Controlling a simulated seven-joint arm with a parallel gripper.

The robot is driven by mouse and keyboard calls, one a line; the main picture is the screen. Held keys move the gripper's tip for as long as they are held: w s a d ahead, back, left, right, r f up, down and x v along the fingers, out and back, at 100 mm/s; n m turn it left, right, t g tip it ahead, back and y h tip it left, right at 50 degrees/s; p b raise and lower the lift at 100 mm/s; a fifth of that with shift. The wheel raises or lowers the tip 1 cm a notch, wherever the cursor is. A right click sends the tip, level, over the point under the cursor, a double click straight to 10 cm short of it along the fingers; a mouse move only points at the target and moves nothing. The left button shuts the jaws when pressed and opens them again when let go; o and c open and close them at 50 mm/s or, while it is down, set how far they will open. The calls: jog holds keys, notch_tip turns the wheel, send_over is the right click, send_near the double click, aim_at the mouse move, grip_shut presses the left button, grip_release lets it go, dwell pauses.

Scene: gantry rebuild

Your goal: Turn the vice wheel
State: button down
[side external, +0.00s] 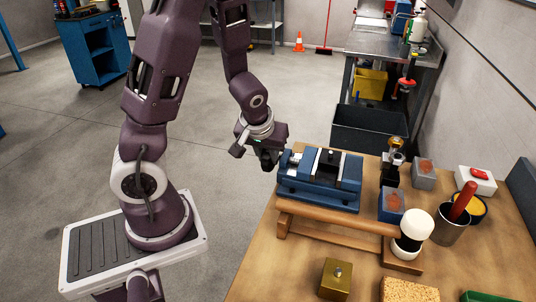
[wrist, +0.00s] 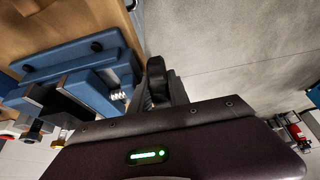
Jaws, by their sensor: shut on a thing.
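The blue vice (side external: 318,180) sits on the wooden workbench near its left edge, with a dark part between its jaws. It also shows at the upper left of the wrist view (wrist: 88,60), with a pale threaded piece at its end. My gripper (side external: 266,160) is at the left end of the vice, just off the bench edge, with its fingers pointing down. In the wrist view my gripper's dark fingers (wrist: 156,84) are close together beside the vice's end, shut on the vice wheel. The wheel is mostly hidden by the fingers and cannot be made out clearly.
A brass block (side external: 336,280), a cup with a red handle (side external: 452,224) and several small blocks stand on the bench. Open floor (side external: 235,215) lies left of the bench.

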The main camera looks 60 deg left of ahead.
jog(key=shift+w, duration=0.1)
jog(key=c, duration=1.5)
grip_release()
jog(key=shift+v, duration=3.05)
jog(key=shift+d+r, duration=0.15)
jog(key=shift+r, duration=0.3)
